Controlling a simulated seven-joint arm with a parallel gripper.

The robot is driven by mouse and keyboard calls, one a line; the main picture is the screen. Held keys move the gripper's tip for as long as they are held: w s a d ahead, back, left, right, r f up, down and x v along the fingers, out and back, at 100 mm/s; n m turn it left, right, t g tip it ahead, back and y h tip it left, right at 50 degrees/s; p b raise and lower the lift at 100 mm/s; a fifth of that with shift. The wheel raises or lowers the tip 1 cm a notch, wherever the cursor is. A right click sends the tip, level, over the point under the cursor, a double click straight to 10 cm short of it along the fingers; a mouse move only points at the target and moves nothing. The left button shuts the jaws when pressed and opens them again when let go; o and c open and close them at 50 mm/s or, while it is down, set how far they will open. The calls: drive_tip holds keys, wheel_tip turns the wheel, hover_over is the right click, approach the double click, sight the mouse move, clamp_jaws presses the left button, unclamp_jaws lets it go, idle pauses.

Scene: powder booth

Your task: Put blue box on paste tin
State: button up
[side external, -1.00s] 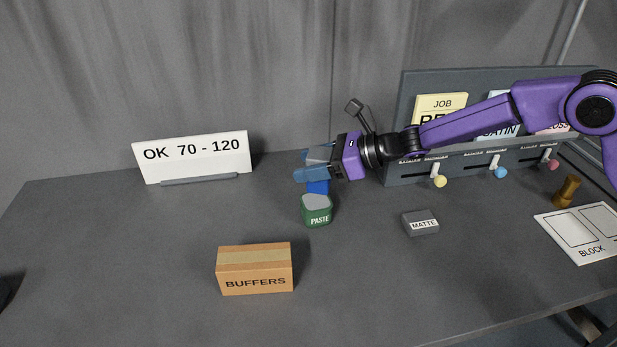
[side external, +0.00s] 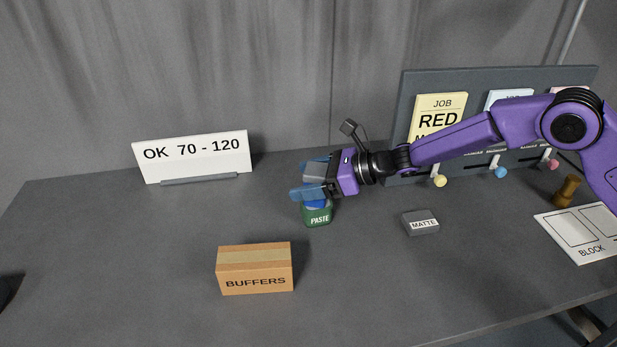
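The green paste tin (side external: 318,219) stands upright on the dark table, with its "PASTE" label facing the camera. The blue box (side external: 316,203) is right over the tin's top and appears to touch it or nearly so. The tin's grey lid is mostly hidden by the box and a finger. My gripper (side external: 313,181) comes in from the right, its two blue-grey fingers on either side of the box. It appears shut on the box, whose upper part is largely hidden behind the near finger.
A "BUFFERS" carton (side external: 254,270) stands front left of the tin, and a grey "MATTE" block (side external: 421,222) lies to its right. An "OK 70 - 120" sign (side external: 194,156) stands back left. A dark rack (side external: 500,80) with job cards stands behind my arm.

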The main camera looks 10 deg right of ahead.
drive_tip(key=shift+r, duration=0.1)
drive_tip(key=shift+d+r, duration=0.1)
drive_tip(key=shift+r, duration=0.05)
drive_tip(key=v, duration=1.1)
drive_tip(key=shift+d+r, duration=0.2)
drive_tip(key=shift+d, duration=0.1)
drive_tip(key=shift+s, duration=0.1)
drive_tip(key=s+d+n+g+h, duration=0.1)
drive_tip(key=s+d+n+h, duration=0.3)
drive_tip(key=s+d+n, duration=0.5)
drive_tip(key=s+d+n+g+h, duration=0.2)
drive_tip(key=s+d+n+h, duration=0.2)
drive_tip(key=s+d+n, duration=0.5)
drive_tip(key=s+d+r+n+g+h, duration=0.1)
drive_tip(key=s+d+n+h, duration=0.3)
drive_tip(key=s+d+n, duration=0.5)
drive_tip(key=s+n+g, duration=0.1)
drive_tip(key=s+n, duration=0.7)
drive_tip(key=s, duration=0.1)
drive_tip(key=shift+s, duration=0.4)
